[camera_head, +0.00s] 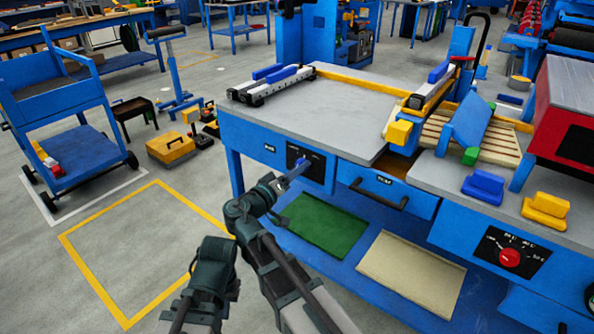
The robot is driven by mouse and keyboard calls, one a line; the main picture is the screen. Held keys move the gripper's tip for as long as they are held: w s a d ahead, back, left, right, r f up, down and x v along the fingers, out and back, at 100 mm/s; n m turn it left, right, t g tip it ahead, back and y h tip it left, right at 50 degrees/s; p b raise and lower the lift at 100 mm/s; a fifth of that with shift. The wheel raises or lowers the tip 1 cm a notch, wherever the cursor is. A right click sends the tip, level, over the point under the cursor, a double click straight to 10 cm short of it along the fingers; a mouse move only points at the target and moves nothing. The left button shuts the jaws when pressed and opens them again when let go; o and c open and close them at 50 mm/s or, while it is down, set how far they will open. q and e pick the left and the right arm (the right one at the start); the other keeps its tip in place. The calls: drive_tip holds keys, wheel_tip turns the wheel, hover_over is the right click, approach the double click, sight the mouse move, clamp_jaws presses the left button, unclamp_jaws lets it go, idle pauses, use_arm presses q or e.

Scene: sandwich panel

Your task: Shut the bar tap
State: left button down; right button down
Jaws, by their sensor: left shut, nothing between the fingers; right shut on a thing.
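The bar tap's dark panel (305,160) is on the front of the blue bench, near its left corner. A small blue lever (299,168) sticks out in front of this panel. My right gripper (289,178) is at the lever and shut on it; the gripper hides the lever's near end. My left arm (214,262) shows at the bottom, left of the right arm and away from the bench. Its fingers cannot be made out.
The bench's grey top (340,115) is clear in the middle. A drawer with a dark handle (379,196) is right of the panel. A red knob (510,257) is on the right-hand bench. A green mat (325,225) and a beige mat (412,273) lie on the lower shelf.

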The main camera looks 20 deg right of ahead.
drive_tip(key=shift+r+n, duration=0.1)
drive_tip(key=shift+n, duration=4.4)
drive_tip(key=shift+c, duration=1.8)
unclamp_jaws()
drive_tip(key=shift+s, duration=0.1)
